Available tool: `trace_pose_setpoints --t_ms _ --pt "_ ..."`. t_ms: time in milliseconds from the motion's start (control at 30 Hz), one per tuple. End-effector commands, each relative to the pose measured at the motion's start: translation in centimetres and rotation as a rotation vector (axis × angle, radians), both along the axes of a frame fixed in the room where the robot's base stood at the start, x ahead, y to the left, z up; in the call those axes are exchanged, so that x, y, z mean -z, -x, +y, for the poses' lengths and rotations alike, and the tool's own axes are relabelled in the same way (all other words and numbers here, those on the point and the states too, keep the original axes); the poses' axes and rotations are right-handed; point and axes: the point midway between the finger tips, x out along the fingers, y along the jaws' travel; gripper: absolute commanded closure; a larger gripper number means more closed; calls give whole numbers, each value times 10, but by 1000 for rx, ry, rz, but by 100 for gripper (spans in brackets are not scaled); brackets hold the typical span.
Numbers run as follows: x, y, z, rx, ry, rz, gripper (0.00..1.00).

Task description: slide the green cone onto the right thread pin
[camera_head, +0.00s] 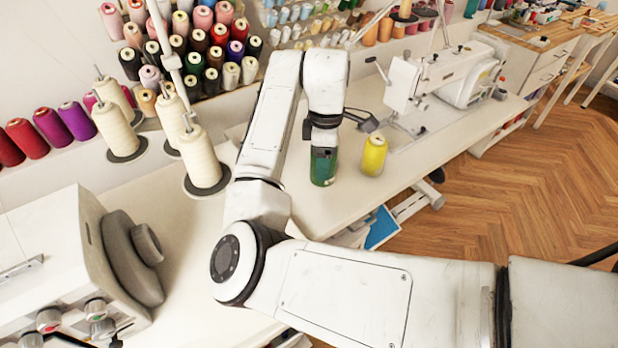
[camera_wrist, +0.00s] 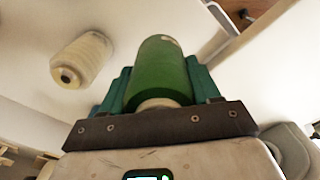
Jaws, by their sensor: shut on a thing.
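The green cone (camera_wrist: 160,70) sits between the teal fingers of my gripper (camera_wrist: 158,88), which are shut on it in the wrist view. In the head view my gripper (camera_head: 323,158) points down over the white table with the green cone (camera_head: 322,179) in it. I cannot tell whether the cone's lower end touches the table. Cream cones (camera_head: 199,157) stand on dark round bases at the left, with thin pins showing above their tops. I cannot make out a bare pin, nor which pin is the right one.
A yellow cone (camera_head: 374,155) stands on the white table (camera_head: 330,208), just right of the green cone. A sewing machine (camera_head: 450,78) stands further right. Another machine (camera_head: 75,260) fills the lower left. Thread racks (camera_head: 190,45) line the back wall. A pale cone (camera_wrist: 82,58) shows in the wrist view.

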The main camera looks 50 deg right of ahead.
Motion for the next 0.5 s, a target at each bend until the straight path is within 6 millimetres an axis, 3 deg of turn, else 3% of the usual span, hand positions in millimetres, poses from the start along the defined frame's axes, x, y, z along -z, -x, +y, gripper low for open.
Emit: trace_pose_setpoints --t_ms 100,500 --pt "19 -15 3 -2 -2 1 74" --pt "50 -37 8 -1 -1 4 74"
